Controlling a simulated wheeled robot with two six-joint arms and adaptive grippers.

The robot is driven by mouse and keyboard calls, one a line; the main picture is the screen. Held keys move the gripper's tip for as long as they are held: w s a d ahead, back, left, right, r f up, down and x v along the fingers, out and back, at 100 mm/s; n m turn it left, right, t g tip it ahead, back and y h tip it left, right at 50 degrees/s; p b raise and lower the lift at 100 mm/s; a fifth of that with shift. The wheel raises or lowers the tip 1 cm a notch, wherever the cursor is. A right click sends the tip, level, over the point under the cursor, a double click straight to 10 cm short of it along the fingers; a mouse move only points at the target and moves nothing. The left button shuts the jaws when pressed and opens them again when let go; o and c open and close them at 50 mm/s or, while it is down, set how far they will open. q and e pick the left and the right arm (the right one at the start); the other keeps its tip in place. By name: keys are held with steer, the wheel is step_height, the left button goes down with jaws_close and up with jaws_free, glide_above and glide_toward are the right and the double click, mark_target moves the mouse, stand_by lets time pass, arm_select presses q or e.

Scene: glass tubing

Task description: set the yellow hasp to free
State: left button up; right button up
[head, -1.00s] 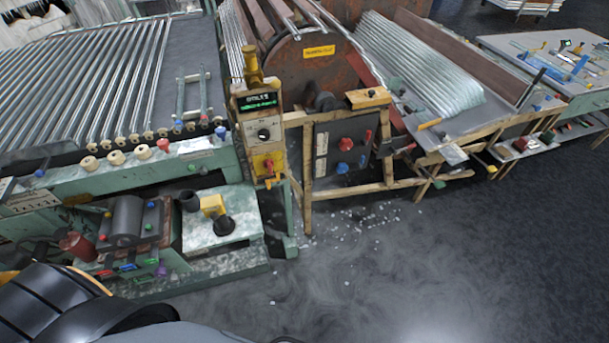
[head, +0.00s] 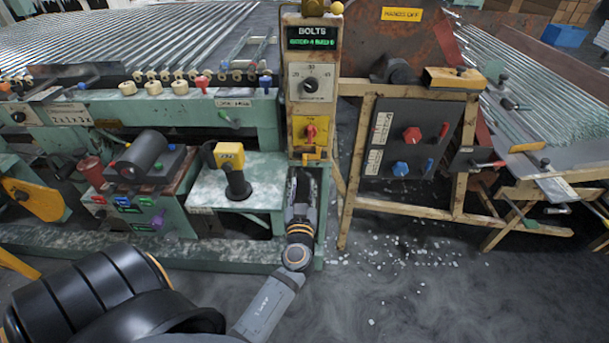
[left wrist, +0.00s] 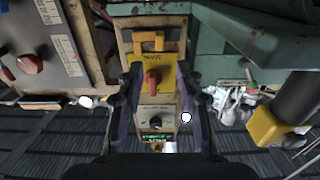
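The yellow hasp (head: 308,154) is a small yellow bracket at the bottom of the control post, just under a yellow plate (head: 299,130) with a red knob (head: 311,132). In the left wrist view the post appears upside down, with the hasp (left wrist: 148,41) above the red knob (left wrist: 152,80). My left gripper (head: 303,176) points up at the post from below in the head view. My right gripper is in neither view.
The post carries a green display (head: 311,38) reading BOLTS and a black dial (head: 311,85). A grey panel (head: 390,160) with red and blue knobs stands to its right. A yellow-topped handle (head: 229,155) stands to its left. White bits litter the floor.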

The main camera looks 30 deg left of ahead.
mark_target(304, 162)
arm_select(q)
steer(key=p+x, duration=0.2)
steer(key=x, duration=0.8)
steer(key=shift+w, duration=0.25)
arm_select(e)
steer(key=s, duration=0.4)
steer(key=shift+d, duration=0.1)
arm_select(q)
steer(key=shift+c, duration=0.2)
jaws_close()
